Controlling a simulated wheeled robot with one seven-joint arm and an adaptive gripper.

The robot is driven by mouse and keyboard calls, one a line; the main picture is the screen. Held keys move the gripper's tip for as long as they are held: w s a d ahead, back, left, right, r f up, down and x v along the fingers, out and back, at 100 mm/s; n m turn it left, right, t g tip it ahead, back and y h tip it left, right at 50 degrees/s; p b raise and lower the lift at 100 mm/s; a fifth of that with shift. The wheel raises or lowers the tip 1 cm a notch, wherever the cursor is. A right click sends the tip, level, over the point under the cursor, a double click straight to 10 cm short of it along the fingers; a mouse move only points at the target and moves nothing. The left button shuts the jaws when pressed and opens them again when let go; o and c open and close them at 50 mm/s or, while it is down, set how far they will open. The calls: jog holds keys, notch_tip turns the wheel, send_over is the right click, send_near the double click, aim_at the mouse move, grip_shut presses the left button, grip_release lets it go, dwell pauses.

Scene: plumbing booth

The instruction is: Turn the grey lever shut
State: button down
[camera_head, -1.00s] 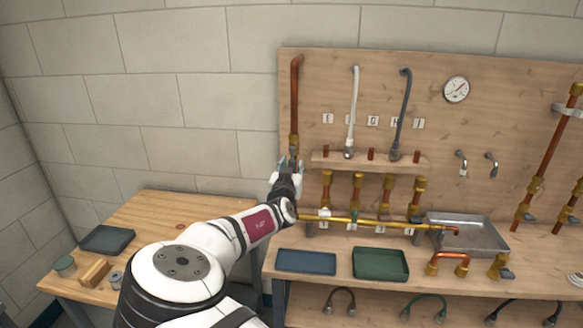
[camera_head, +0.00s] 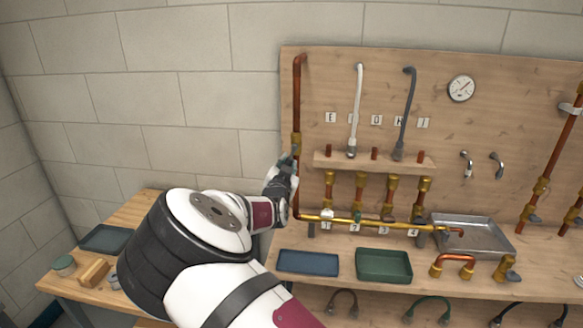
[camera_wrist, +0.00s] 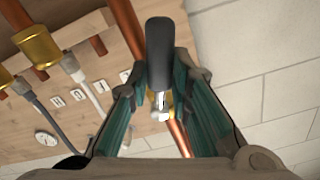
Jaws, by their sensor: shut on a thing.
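The grey lever (camera_wrist: 160,52) shows in the wrist view as a dark, rounded handle with a bright metal stem below it. It lies between the teal finger pads of my gripper (camera_wrist: 158,82), which is shut on it. In the head view my gripper (camera_head: 288,168) is beside the left vertical copper pipe (camera_head: 298,95), just below its brass fitting (camera_head: 296,141). My arm and gripper hide the lever there, so its exact angle to the pipe is hard to tell.
A brass pipe (camera_head: 385,223) with small valves runs right toward a metal tray (camera_head: 480,248). A wooden shelf (camera_head: 390,166) with hoses is right of the gripper. Blue (camera_head: 308,271) and green (camera_head: 384,279) trays lie below. The wall at left is clear.

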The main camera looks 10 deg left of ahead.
jog(key=shift+w+a+r+m+b, duration=0.1)
jog(key=shift+a+r+m+b, duration=0.6)
jog(key=shift+m, duration=1.6)
jog(key=shift+s+a+r+m+b, duration=0.1)
jog(key=shift+a+r+m+b, duration=0.25)
jog(key=shift+r+m+b, duration=1.35)
jog(key=shift+w+a+f+m+b, duration=0.1)
jog(key=shift+a+m+b, duration=0.45)
jog(key=shift+m, duration=2.35)
jog(key=c, duration=1.4)
grip_release()
jog(key=shift+c, duration=0.2)
jog(key=s, duration=1.2)
jog(key=shift+a, duration=0.25)
